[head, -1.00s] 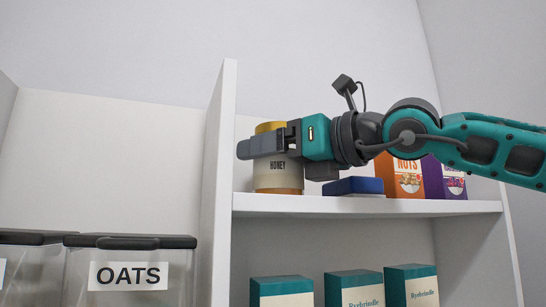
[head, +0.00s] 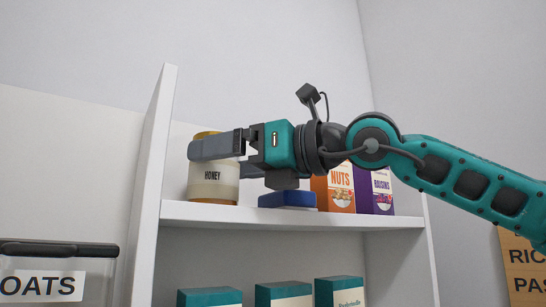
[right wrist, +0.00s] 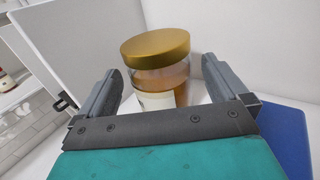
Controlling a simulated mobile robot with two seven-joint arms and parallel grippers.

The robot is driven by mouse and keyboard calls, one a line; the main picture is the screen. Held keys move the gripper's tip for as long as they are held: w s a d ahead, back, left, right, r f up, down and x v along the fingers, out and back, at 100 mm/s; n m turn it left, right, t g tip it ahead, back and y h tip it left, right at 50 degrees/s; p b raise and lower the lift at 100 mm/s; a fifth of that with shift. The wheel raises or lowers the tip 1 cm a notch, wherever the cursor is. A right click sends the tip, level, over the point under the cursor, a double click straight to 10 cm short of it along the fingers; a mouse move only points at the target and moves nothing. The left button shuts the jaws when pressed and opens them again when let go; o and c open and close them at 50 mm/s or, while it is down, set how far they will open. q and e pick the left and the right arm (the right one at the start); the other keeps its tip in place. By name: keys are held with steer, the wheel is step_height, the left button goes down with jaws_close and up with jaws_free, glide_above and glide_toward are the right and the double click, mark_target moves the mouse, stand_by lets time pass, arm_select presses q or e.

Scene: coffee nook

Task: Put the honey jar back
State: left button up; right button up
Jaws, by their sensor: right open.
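The honey jar (head: 213,187) stands upright on the upper shelf (head: 300,216), near its left side wall. It has a gold lid and a cream label reading HONEY. My right gripper (head: 222,147) is open in front of the jar, with one finger across the upper part of the jar in the head view. My left gripper is not in view.
A blue box (head: 288,200) lies flat on the shelf under my right wrist. An orange nuts box (head: 338,190) and a purple raisins box (head: 374,190) stand to its right. Teal boxes (head: 283,293) stand on the shelf below. An oats container (head: 60,250) is at lower left.

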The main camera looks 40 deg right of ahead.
steer(key=b+v, duration=0.1)
steer(key=v, duration=0.7)
steer(key=shift+s, duration=0.2)
steer(key=shift+d, duration=0.1)
